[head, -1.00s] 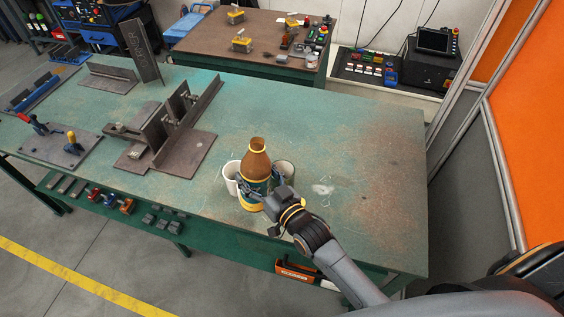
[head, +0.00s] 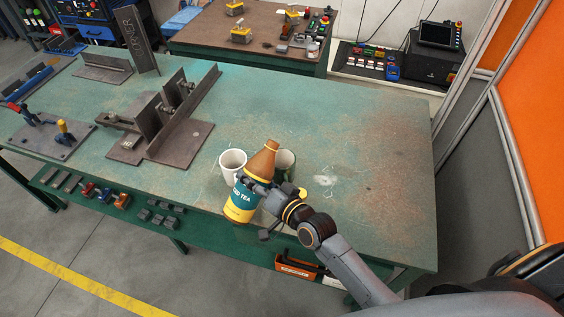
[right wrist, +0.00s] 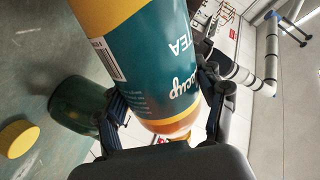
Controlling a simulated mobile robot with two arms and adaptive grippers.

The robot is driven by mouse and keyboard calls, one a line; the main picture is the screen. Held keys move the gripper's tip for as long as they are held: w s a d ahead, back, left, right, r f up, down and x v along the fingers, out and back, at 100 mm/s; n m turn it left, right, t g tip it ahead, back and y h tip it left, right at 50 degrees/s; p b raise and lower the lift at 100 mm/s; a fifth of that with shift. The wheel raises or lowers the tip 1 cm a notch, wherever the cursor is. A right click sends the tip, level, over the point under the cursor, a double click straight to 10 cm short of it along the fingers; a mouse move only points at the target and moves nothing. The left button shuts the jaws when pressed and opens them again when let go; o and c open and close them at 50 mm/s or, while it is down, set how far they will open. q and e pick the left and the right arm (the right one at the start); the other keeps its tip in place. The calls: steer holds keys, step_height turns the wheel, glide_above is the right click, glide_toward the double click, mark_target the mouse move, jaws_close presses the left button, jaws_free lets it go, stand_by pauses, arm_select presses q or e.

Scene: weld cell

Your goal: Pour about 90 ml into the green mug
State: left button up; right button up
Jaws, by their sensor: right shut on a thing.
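My right gripper (head: 256,187) is shut on the iced tea bottle (head: 241,202), which has a brown neck and a yellow and teal label. The bottle is tilted, its neck leaning to the right toward the green mug (head: 288,164). The green mug stands upright, partly hidden behind the bottle and gripper; no stream of liquid shows. In the right wrist view the bottle (right wrist: 155,60) lies between the fingers, and the green mug (right wrist: 80,104) shows beside the left finger. My left gripper is not in view.
A white mug (head: 232,162) stands just left of the bottle. A yellow cap (right wrist: 18,138) lies on the green table (head: 370,140). Steel fixtures (head: 160,135) stand to the left. The table's right part is clear.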

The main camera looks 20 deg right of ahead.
steer(key=shift+s+a+f+m+g+y+b, duration=0.15)
steer(key=shift+a+f+m+b, duration=0.1)
steer(key=shift+f+m+b, duration=0.25)
steer(key=shift+s+a+f+m+g+y+b, duration=0.15)
steer(key=shift+a+f+m+b, duration=0.15)
steer(key=shift+m, duration=0.3)
steer(key=shift+s+r+m, duration=0.1)
steer(key=shift+r+m, duration=0.05)
steer(key=shift+m, duration=0.35)
steer(key=shift+a+g, duration=0.1)
steer(key=shift+g, duration=0.2)
steer(key=shift+r+m+y+p, duration=0.3)
steer(key=shift+r+m+p, duration=0.2)
steer(key=shift+r+p, duration=0.1)
steer(key=shift+w+d+r+m+p, duration=0.25)
steer(key=shift+d+r+m+p, duration=0.1)
steer(key=shift+m+p, duration=0.1)
steer(key=shift+s+a+r+m+g+y+p, duration=0.2)
steer(key=shift+a+r+m+p, duration=0.1)
steer(key=shift+r+m+p, duration=0.25)
steer(key=shift+s+a+r+m+g+y+p, duration=0.1)
steer(key=shift+a+r+m+g+y+p, duration=0.2)
steer(key=shift+p, duration=0.3)
